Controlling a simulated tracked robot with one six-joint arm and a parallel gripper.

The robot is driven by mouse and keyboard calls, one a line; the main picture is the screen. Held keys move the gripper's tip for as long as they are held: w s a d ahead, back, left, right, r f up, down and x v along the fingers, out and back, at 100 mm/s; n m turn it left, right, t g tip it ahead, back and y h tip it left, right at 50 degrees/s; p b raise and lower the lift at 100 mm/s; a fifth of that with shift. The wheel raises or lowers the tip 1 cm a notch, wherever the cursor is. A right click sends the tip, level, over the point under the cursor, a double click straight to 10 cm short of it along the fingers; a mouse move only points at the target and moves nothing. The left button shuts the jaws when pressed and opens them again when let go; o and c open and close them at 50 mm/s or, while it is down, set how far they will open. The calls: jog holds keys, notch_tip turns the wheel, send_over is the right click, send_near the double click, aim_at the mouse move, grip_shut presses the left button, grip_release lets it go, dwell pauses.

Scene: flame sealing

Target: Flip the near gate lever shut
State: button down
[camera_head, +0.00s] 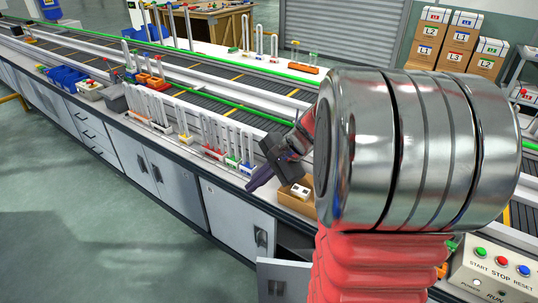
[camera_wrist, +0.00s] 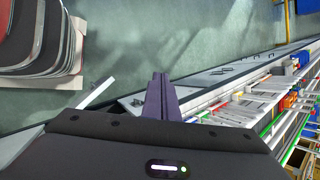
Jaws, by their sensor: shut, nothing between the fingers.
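My gripper (camera_head: 260,178) hangs over the front edge of the bench in the head view, with its purple fingers together and pointing down and left. The fingers also show in the wrist view (camera_wrist: 158,95), closed with nothing between them. I cannot pick out a gate lever for certain in either view. My arm covers much of the right side of the head view and may hide it.
Glass tubes in coloured holders (camera_head: 222,145) stand left of my gripper. A cardboard box (camera_head: 297,203) lies just right of it. A cabinet door (camera_head: 282,281) hangs open below. A button panel (camera_head: 496,270) is at lower right. The floor (camera_head: 90,220) at left is clear.

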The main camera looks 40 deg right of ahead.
jog(key=d+f+m+t, duration=0.2)
jog(key=d+f+m, duration=0.2)
jog(key=d, duration=0.5)
jog(key=d+f+m+t, duration=0.2)
jog(key=d+f+m, duration=0.2)
jog(key=d, duration=0.5)
jog(key=d+f+m+t+h, duration=0.1)
jog(key=d+f+m, duration=0.3)
jog(key=d, duration=0.5)
jog(key=m+t, duration=0.1)
jog(key=m, duration=0.1)
jog(key=shift+s+d+m, duration=0.2)
jog(key=shift+s+m, duration=0.1)
jog(key=shift+s, duration=0.05)
jog(key=shift+w+a, duration=0.1)
jog(key=x, duration=1)
jog(key=shift+w+a+r, duration=0.1)
jog(key=shift+w+r, duration=0.05)
jog(key=shift+r, duration=0.85)
jog(key=shift+w+r, duration=0.15)
jog(key=shift+r, duration=0.9)
